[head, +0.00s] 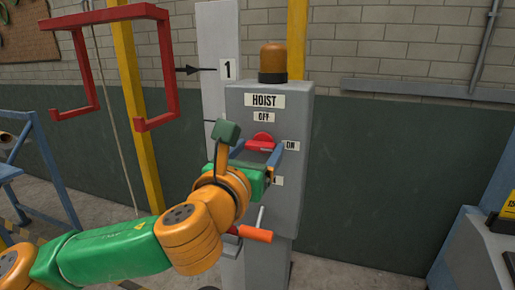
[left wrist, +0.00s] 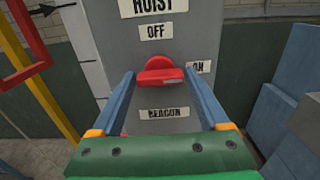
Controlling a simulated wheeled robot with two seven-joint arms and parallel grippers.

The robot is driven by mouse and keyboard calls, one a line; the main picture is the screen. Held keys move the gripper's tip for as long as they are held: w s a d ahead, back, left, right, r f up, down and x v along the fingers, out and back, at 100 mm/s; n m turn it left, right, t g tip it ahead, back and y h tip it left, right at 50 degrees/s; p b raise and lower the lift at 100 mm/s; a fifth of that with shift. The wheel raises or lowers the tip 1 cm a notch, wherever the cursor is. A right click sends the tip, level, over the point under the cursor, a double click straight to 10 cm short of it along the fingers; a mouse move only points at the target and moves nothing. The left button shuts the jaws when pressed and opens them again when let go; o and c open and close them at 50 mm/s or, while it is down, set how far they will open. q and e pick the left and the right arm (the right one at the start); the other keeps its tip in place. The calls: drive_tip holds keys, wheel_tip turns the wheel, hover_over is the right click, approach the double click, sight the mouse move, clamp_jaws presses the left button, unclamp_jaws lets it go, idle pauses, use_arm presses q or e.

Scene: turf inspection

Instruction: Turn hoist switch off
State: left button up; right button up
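The hoist control box (head: 296,190) is a grey cabinet with a HOIST label, OFF above the switch and ON to its right. The red hoist switch (head: 261,142) is a rounded knob with a bar across it; it also shows in the left wrist view (left wrist: 160,75). I cannot tell for sure which label it points to. My left gripper (head: 259,148) is in front of the box, its blue fingers apart, one on each side of the switch. In the left wrist view the fingertips (left wrist: 159,77) sit close beside the knob; contact cannot be told. My right gripper is out of view.
An orange beacon (head: 273,60) tops the box. A BEACON label (left wrist: 169,113) is below the switch. An orange-handled lever (head: 255,233) sticks out lower down. A red frame (head: 107,16) hangs at the upper left, near a yellow post (head: 137,100). Blue-grey equipment stands right.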

use_arm(q)
drive_tip(key=c, duration=0.9)
drive_tip(key=n, duration=0.5)
drive_tip(key=shift+b, duration=0.4)
drive_tip(key=n, duration=0.4)
drive_tip(key=shift+n+b, duration=0.3)
drive_tip(key=n, duration=0.4)
drive_tip(key=shift+n+b, duration=0.4)
drive_tip(key=shift+n, duration=1.7)
